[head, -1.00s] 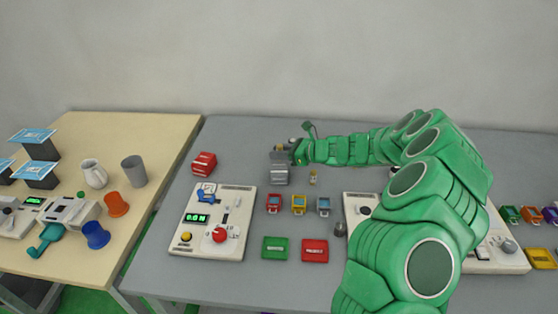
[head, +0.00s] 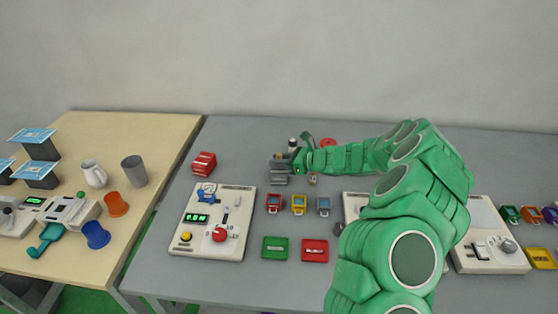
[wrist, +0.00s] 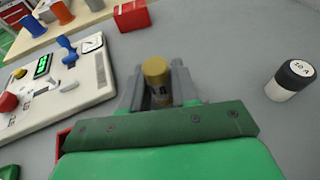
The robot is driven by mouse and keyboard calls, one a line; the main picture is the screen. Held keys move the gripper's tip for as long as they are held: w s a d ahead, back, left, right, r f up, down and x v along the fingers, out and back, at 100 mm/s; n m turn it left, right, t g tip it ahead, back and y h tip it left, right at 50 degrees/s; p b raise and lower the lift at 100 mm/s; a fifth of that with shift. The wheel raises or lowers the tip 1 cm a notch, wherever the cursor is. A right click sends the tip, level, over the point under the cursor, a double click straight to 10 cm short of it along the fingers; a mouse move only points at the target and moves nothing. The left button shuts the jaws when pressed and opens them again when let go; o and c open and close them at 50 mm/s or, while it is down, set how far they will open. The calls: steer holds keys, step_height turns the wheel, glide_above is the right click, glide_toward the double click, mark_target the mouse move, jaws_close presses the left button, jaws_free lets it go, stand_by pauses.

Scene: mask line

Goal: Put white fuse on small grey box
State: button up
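The white fuse (wrist: 290,80), marked 10 A with a black band, stands upright to the right of my gripper in the wrist view. In the head view it (head: 292,144) stands just behind my gripper. My gripper (head: 279,158) reaches in from the right over the small grey box (head: 279,179), whose top is partly covered. In the wrist view my grey fingers (wrist: 160,88) are close on both sides of a gold-capped fuse (wrist: 157,70) and appear shut on it. Whether that fuse touches the box is hidden.
A control console (head: 213,222) lies in front and left, and a red box (head: 204,163) farther left.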

steer(key=o, duration=0.4)
steer(key=shift+c, duration=0.2)
steer(key=shift+r, duration=0.15)
steer(key=v, duration=1.2)
